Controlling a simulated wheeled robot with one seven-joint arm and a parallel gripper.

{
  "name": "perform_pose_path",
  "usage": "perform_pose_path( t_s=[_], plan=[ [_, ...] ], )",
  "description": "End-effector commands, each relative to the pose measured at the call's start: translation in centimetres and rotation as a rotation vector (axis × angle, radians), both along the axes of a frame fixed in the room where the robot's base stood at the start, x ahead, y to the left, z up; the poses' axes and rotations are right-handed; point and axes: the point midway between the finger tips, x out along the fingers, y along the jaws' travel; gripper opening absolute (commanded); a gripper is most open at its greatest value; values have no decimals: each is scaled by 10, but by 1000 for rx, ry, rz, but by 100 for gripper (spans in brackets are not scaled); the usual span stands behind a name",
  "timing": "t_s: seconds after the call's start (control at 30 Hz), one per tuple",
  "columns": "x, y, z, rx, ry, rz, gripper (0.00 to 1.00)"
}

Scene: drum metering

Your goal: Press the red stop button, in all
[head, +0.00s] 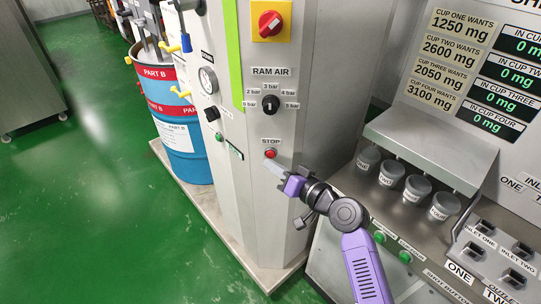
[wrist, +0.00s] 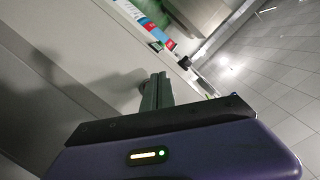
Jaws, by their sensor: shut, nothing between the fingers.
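The red stop button (head: 270,153) sits on the front of the grey cabinet under the label STOP. It is small and round in the head view. My gripper (head: 268,163) is purple and black, with pale fingers whose tips are just below the button. I cannot tell whether they touch the cabinet face. In the wrist view my gripper (wrist: 160,78) shows its two fingers closed together, with nothing held, close to a pale panel with their shadow on it. I cannot make out the button clearly in that view.
Above the button are the black RAM AIR knob (head: 271,104) and a red-and-yellow switch (head: 270,24). A blue drum (head: 182,148) stands left. On the right, several cups (head: 417,187) stand under a shelf, with green buttons (head: 405,257) below. Green floor is open at left.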

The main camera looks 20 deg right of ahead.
Motion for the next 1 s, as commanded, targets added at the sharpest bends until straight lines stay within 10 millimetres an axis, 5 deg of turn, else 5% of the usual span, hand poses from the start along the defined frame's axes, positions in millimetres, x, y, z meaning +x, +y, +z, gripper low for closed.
perform_pose_path(
  t_s=[1.0],
  plan=[
    [8,-4,0,0,0,0,0]
  ],
)
